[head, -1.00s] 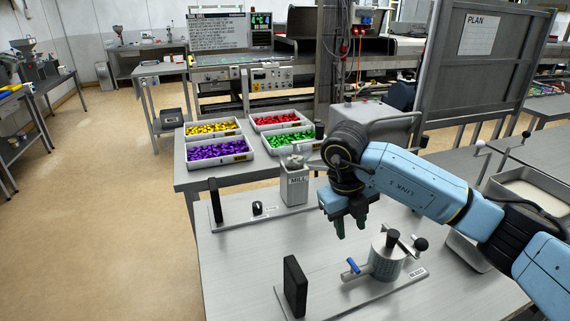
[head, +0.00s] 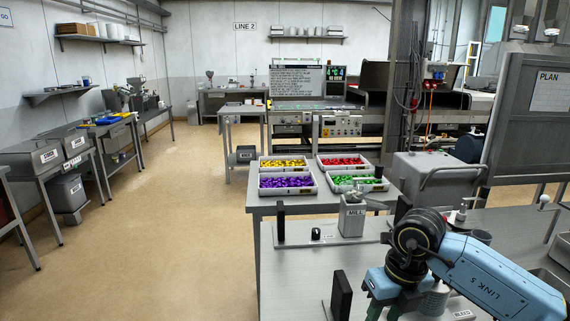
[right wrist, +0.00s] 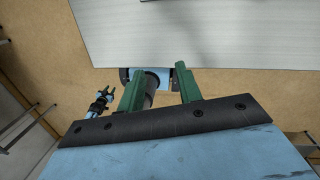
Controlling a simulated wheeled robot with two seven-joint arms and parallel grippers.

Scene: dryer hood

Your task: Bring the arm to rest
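My right arm, blue with black joints, comes in from the right in the head view. Its gripper (head: 385,312) is at the bottom edge, over the near bench, with the fingertips cut off or hard to see. In the right wrist view the two green fingers (right wrist: 160,72) stand apart with nothing held between them. The grey bench top (right wrist: 210,35) and tan floor lie beyond them. My left arm is not in the head view; a small blue and black part (right wrist: 100,104) in the wrist view may belong to it, too small to tell.
Trays of yellow (head: 283,170), purple, red and green pieces sit on the farther table. The floor to the left is open.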

